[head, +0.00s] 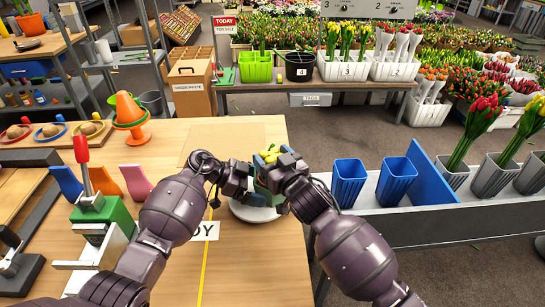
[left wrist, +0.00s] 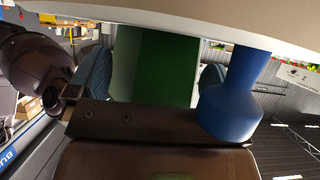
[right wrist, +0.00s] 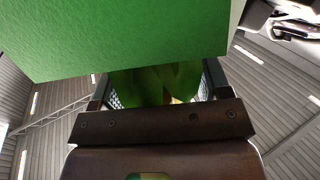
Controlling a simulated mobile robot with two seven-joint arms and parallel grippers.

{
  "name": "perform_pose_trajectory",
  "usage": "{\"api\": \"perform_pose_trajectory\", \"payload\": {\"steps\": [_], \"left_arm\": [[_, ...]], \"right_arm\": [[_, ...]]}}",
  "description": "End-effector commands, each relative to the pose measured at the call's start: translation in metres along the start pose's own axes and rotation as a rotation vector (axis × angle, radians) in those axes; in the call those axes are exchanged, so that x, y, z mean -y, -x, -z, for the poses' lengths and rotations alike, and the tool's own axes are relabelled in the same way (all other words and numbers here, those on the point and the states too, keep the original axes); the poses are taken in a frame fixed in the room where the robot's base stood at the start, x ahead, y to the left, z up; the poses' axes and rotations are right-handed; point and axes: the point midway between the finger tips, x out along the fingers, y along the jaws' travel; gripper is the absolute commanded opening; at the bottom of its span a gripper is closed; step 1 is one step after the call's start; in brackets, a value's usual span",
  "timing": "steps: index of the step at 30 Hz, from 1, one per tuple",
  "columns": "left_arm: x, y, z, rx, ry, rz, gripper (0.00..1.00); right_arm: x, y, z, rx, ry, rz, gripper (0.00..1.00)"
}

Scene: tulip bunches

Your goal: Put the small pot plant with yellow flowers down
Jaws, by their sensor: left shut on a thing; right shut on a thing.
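The small pot plant with yellow flowers (head: 269,154) is between my two grippers in the head view. Its green pot (head: 264,190) is partly hidden by them. My left gripper (head: 246,182) is shut on the pot from the left; the green pot (left wrist: 150,65) also fills its jaws in the left wrist view. My right gripper (head: 281,172) is shut on the plant higher up at the right, with green leaves (right wrist: 165,84) between its fingers in the right wrist view. A white round plate (head: 256,213) lies under the pot; I cannot tell whether they touch.
Two blue buckets (head: 348,182) stand right of the table. A yellow line (head: 206,260) and a sign mark the tabletop. The wood behind my grippers is clear.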

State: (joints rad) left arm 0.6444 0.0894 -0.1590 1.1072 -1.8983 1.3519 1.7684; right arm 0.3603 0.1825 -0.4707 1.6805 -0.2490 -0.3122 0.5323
Motion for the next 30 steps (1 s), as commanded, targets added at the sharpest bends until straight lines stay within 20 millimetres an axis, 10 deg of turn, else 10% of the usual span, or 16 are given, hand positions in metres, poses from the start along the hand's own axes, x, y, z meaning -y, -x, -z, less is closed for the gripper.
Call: {"api": "perform_pose_trajectory", "payload": {"steps": [9,10,15,30], "left_arm": [[0.0,0.0,0.0,0.0,0.0,0.0,0.78],[0.0,0.0,0.0,0.0,0.0,0.0,0.78],[0.0,0.0,0.0,0.0,0.0,0.0,0.78],[0.0,0.0,0.001,0.0,-0.001,0.0,0.78]], "right_arm": [[0.0,0.0,-0.001,-0.003,0.0,0.001,0.18],[0.0,0.0,-0.002,-0.002,0.0,0.0,0.72],[0.0,0.0,-0.001,-0.002,0.0,0.0,0.96],[-0.001,0.019,0.0,0.0,-0.002,-0.001,0.96]]}}
